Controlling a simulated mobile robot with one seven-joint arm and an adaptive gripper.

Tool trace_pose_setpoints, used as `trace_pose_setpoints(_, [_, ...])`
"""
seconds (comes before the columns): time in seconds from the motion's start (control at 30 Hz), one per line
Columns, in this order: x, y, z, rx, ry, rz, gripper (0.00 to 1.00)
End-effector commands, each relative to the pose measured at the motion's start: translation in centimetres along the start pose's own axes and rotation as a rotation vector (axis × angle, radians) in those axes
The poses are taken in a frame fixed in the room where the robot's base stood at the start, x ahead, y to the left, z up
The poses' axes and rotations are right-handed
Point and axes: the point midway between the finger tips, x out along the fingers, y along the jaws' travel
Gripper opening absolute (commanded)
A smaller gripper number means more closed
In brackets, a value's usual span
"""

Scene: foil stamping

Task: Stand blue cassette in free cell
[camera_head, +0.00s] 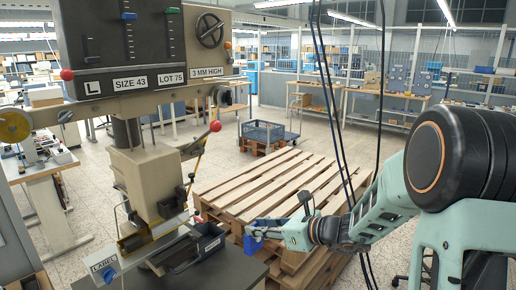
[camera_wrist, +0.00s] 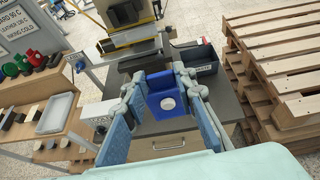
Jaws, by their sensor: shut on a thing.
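The blue cassette (camera_wrist: 165,84) is between the fingertips of my gripper (camera_wrist: 163,94) in the wrist view, with a pale round spot on its face. My gripper is shut on it. In the head view the gripper (camera_head: 268,231) is at lower centre, in front of the pallets, and the blue cassette (camera_head: 252,244) shows at its left end. A dark open bin with a white label (camera_head: 209,245) sits on the bench left of the gripper. It also shows beyond the cassette in the wrist view (camera_wrist: 205,69). I cannot make out a free cell.
The stamping press (camera_head: 150,165) stands left, with a red-knobbed lever. Stacked wooden pallets (camera_head: 285,185) are behind the gripper. Dark cables hang in front of them. In the wrist view a side table with a grey tray (camera_wrist: 56,112) and several stamps is left.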

Motion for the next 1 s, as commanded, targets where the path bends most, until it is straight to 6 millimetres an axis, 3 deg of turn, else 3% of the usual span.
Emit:
trace_pose_setpoints(0.03, [-1.3,-1.0,-2.5,0.011,0.002,0.0,0.0])
trace_pose_setpoints(0.2, [-5.4,-2.3,-9.1,0.001,0.0,0.02,0.0])
trace_pose_setpoints(0.4, [-9.4,-2.1,-14.1,-0.009,-0.001,0.028,0.0])
trace_pose_setpoints(0.6, [-10.9,-1.7,-15.8,-0.012,-0.001,0.029,0.0])
trace_pose_setpoints(1.0, [-11.0,-1.7,-15.8,-0.013,0.0,0.029,0.0])
